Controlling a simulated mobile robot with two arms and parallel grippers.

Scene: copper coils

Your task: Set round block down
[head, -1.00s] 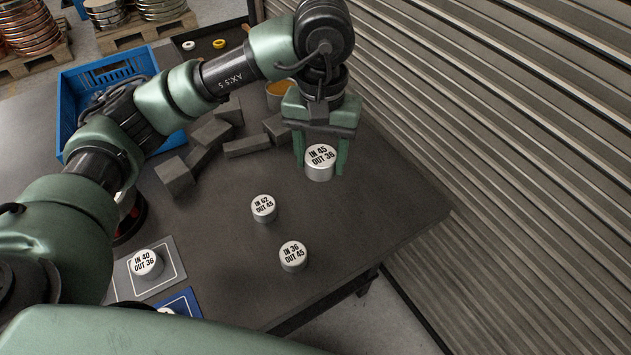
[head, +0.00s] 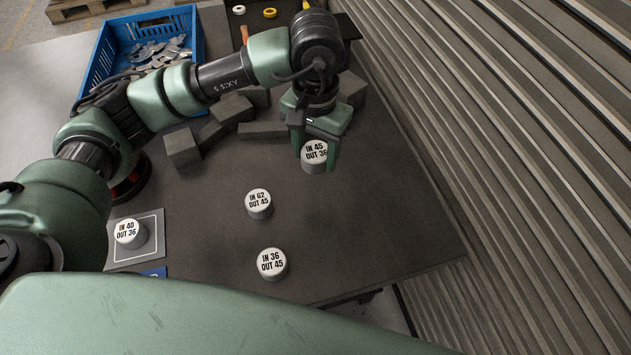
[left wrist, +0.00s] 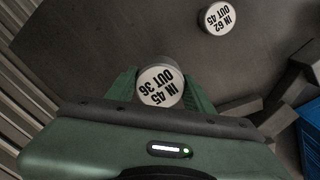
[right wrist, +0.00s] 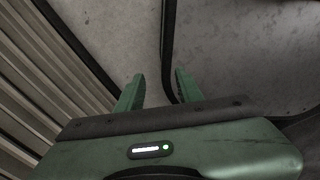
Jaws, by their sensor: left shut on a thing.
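The round block marked IN 45 OUT 36 (head: 314,154) is a pale cylinder held upright between the fingers of my left gripper (head: 316,160). In the left wrist view the block (left wrist: 160,84) sits between the two green fingers (left wrist: 160,92). I cannot tell whether its base touches the table. The block IN 62 OUT 45 (head: 259,203) and the block IN 36 OUT 45 (head: 271,264) stand on the dark table (head: 360,240). The block IN 40 OUT 36 (head: 129,233) stands on a grey outlined mat (head: 152,222). My right gripper (right wrist: 160,92) is open and empty.
Several grey rectangular blocks (head: 183,147) lie behind and left of my left gripper. A blue crate (head: 193,50) with metal pieces stands at the back left. A blue mat (head: 155,272) shows partly at the front. A ribbed shutter (head: 500,150) runs along the right; the table's right part is clear.

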